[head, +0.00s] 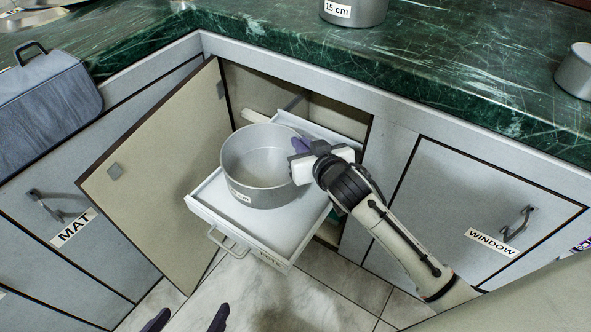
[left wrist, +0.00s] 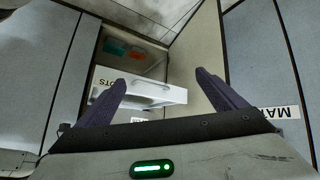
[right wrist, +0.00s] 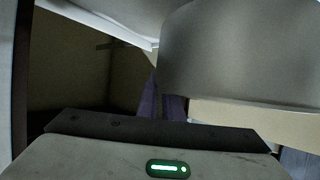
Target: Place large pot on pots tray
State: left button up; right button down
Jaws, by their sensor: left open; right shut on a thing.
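A large grey metal pot (head: 262,172) with a size label on its side is on or just above the white pots tray (head: 292,228), which is pulled out of the open corner cabinet. I cannot tell whether its base touches the tray. My right gripper (head: 300,146) is shut on the pot's wall at its right rim. In the right wrist view the pot (right wrist: 240,55) fills the upper right, with the fingers (right wrist: 162,100) against it. My left gripper (head: 188,322) is open and empty at the bottom edge, away from the tray. The left wrist view shows its spread fingers (left wrist: 160,92).
The open cabinet door (head: 150,185) stands left of the tray. A green marble counter (head: 450,70) runs above, with a pot labelled 15 cm (head: 355,10) and another pot (head: 576,72) on it. Closed MAT (head: 75,228) and WINDOW (head: 488,240) fronts flank the cabinet.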

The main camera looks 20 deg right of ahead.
notch_tip(320, 180, down, 6)
jog(key=shift+r+b, duration=0.15)
jog(key=shift+b, duration=0.95)
pick_arm(q)
jog(key=shift+w+d+f+m+g, duration=0.25)
jog(key=shift+d+f+m+g, duration=0.15)
jog(key=shift+d+f+g, duration=0.3)
pick_arm(e)
jog(key=shift+r, duration=0.1)
pick_arm(q)
jog(key=shift+f, duration=0.1)
pick_arm(e)
jog(key=c, duration=2.4)
grip_release()
jog(key=shift+f, duration=0.2)
jog(key=o, duration=0.5)
jog(key=shift+r, duration=0.15)
